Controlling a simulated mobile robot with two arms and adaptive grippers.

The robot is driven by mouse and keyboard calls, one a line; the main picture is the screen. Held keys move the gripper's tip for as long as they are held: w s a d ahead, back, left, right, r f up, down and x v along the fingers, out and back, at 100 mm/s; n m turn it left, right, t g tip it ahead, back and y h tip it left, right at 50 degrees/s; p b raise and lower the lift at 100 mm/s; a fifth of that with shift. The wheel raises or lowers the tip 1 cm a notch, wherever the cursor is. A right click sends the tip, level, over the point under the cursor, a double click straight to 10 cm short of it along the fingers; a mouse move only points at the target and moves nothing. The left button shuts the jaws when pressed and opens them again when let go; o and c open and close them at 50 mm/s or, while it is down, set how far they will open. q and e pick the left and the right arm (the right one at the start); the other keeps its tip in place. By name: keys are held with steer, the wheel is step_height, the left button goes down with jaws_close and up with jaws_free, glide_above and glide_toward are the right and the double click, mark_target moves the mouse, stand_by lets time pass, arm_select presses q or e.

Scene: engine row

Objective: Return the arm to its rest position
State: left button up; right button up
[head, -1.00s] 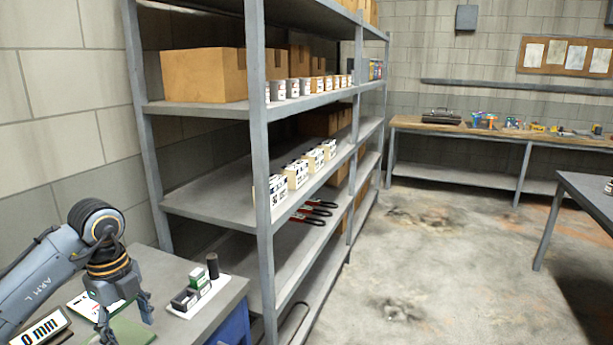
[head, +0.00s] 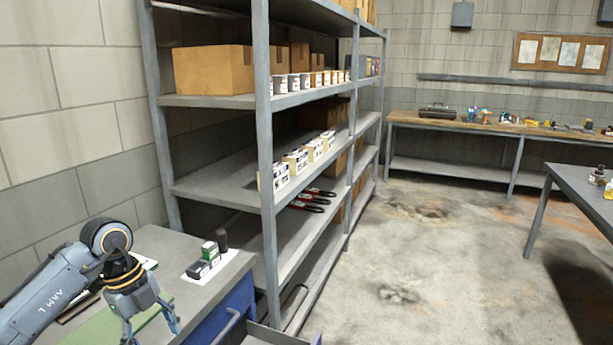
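My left arm (head: 52,297) comes in from the lower left, bent, with its wrist pointing down. My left gripper (head: 151,326) is over the grey workbench (head: 165,245), near a green mat (head: 98,330). Its two fingers are spread apart and nothing shows between them. The fingertips are close to the bottom edge of the picture. My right arm and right gripper are not in view.
A white card (head: 218,268) with small boxes and a dark cylinder (head: 222,239) lies on the bench. A blue cabinet (head: 235,305) is below. Grey shelving (head: 262,150) stands just beyond. Open floor (head: 430,270) lies to the right.

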arm_select(q)
steer(key=w+d+f+t+h, duration=0.1)
steer(key=d+f+h, duration=0.45)
steer(key=d, duration=0.25)
steer(key=w+d+f+t+h, duration=0.1)
steer(key=w+d+f+h, duration=0.1)
steer(key=d+f+h, duration=0.35)
steer(key=a+f+n+t+y, duration=0.35)
steer(key=f+n+t, duration=0.85)
steer(key=f, duration=0.7)
steer(key=s+a+f+n+g+y, duration=0.3)
steer(key=s+f+n+y, duration=0.1)
steer(key=s+f, duration=0.65)
steer(key=s+a+f+n+g+y, duration=0.25)
steer(key=s+a+f+y, duration=0.2)
steer(key=s+f, duration=0.6)
steer(key=s+d+f+n+g, duration=0.1)
steer(key=s+f+g, duration=0.2)
steer(key=s, duration=1)
steer(key=s+d+f+n+g+y, duration=0.1)
steer(key=s+f+g, duration=0.3)
steer(key=s, duration=1)
step_height(320, 180, down, 4)
steer(key=shift+r+n, duration=0.1)
steer(key=shift+n, duration=0.35)
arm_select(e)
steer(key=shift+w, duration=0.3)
